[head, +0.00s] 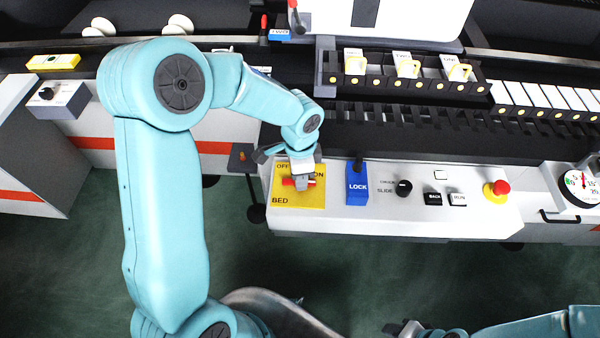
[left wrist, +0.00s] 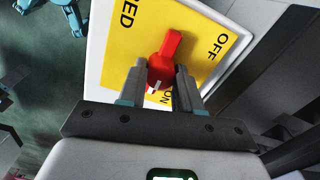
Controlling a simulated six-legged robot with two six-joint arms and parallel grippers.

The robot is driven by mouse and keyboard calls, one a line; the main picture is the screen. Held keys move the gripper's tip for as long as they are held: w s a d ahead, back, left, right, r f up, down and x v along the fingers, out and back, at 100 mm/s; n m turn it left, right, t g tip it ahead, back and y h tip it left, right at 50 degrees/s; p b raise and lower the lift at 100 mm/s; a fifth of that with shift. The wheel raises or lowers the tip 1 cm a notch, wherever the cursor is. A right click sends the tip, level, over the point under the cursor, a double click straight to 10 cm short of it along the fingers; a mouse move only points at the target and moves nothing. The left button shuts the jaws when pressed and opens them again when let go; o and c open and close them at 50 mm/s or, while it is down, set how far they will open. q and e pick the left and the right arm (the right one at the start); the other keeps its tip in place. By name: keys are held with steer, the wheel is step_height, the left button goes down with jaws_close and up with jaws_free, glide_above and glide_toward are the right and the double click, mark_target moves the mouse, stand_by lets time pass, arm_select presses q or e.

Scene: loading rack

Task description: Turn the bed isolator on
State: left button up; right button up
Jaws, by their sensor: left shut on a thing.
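The bed isolator is a red rotary knob (head: 289,182) on a yellow plate (head: 312,199) marked BED, OFF and ON, at the left end of the white control panel. My left gripper (head: 301,180) reaches down onto the knob. In the left wrist view the red knob (left wrist: 165,58) sits between the two fingers of my left gripper (left wrist: 160,80), which is shut on it. The knob's white-marked end points toward the ON lettering (left wrist: 167,98), away from OFF (left wrist: 216,46). My right gripper (head: 405,328) is at the bottom edge, far from the panel; its jaw state is unclear.
Right of the plate are a blue LOCK block (head: 357,187), a black dial (head: 404,187), BACK (head: 433,198) and RUN (head: 458,199) buttons, and a red emergency button (head: 501,187). A rack with yellow-marked packs (head: 407,66) stands behind. The green floor in front is clear.

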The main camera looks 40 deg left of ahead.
arm_select(q)
steer(key=shift+r, duration=0.1)
stand_by(0.4)
steer(key=o, duration=1)
steer(key=shift+o, duration=0.2)
step_height(320, 180, up, 16)
steer(key=shift+r+p, duration=0.15)
steer(key=shift+p, duration=0.15)
